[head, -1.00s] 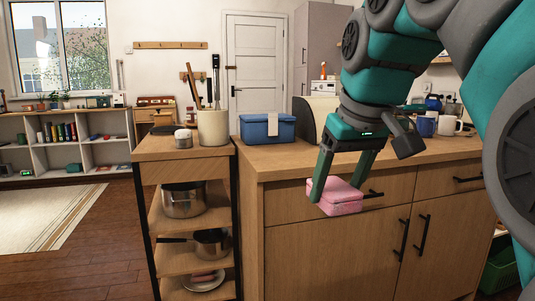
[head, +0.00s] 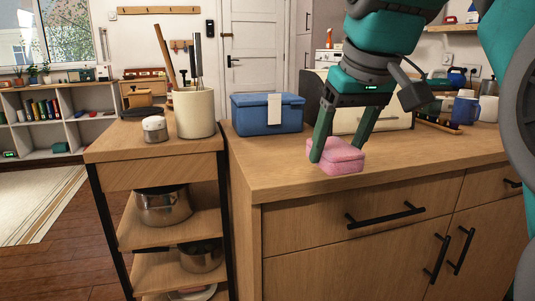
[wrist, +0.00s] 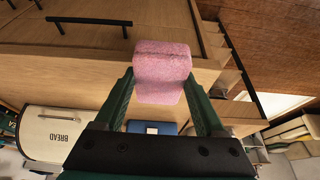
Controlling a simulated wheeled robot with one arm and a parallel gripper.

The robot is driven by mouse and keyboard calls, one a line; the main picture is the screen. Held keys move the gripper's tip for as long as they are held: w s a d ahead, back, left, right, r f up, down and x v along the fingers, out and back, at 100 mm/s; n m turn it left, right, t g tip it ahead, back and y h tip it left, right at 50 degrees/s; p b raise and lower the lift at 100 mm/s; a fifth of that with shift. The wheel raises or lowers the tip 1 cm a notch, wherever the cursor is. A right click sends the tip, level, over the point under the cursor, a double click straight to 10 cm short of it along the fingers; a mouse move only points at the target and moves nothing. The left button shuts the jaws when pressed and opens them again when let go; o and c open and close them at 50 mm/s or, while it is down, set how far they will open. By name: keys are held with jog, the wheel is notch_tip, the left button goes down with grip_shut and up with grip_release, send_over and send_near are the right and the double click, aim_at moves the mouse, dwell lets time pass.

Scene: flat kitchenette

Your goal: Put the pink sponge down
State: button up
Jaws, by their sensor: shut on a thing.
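The pink sponge (head: 338,158) is between the green fingers of my gripper (head: 338,150) in the head view. My gripper is shut on it. The sponge shows over the wooden counter top (head: 285,177), near its front edge; whether it touches the wood I cannot tell. In the wrist view the sponge (wrist: 163,72) sits between both fingertips, with a groove across it and counter wood beside it.
A blue box (head: 267,114) stands behind and left of the sponge. A cream bread bin (head: 372,112) is behind my gripper, and mugs (head: 466,108) stand at the right. A trolley with a utensil crock (head: 194,113) stands at the left. Counter around the sponge is clear.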

jog(key=p, duration=0.2)
send_over(266, 167)
jog(key=s, duration=0.1)
jog(key=shift+s+d+f, duration=0.15)
jog(key=shift+d+f, duration=0.1)
jog(key=shift+f, duration=2.25)
jog(key=shift+f, duration=0.15)
jog(key=o, duration=1.4)
